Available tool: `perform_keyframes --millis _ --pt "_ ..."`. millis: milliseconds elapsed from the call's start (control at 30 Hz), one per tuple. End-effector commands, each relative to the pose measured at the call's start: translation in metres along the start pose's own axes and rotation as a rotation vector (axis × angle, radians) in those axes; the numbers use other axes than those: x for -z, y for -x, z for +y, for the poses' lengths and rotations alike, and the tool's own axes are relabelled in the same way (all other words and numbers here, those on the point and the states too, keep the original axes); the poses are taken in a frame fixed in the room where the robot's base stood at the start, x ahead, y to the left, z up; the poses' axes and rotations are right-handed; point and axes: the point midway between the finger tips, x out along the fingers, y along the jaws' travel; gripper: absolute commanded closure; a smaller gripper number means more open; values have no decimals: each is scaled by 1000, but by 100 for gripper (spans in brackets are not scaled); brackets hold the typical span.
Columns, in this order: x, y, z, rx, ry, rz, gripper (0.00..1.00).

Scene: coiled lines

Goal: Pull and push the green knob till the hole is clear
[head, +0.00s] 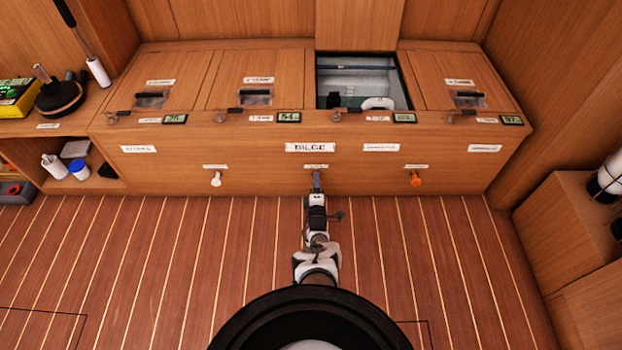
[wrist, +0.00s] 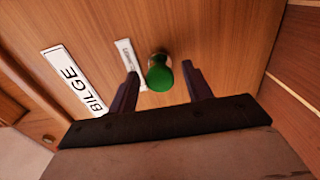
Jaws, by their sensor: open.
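The green knob (wrist: 159,74) sticks out of the wooden bench front in the wrist view, beside a small white label. My gripper (wrist: 160,82) is open, with one finger on each side of the knob and a gap to both. Whether the fingers reach past the knob's head is hard to tell. In the head view my gripper (head: 316,180) is at the bench front below the BILGE label (head: 310,148), and it hides the green knob. The open hole (head: 358,82) in the bench top holds a white rounded object (head: 377,103) and some dark and green shapes.
A white knob (head: 216,179) is left of my gripper and an orange knob (head: 415,179) is right of it. Closed hatches flank the hole. A cabinet (head: 575,235) stands at the right and shelves (head: 70,165) at the left. The plank floor is clear.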

Motion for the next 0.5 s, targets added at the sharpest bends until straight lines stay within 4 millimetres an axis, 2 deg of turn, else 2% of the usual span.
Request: perform_keyframes --millis 200,500 --pt "-8 -1 0 0 1 -1 50" --pt "-9 -1 0 0 0 -1 50"
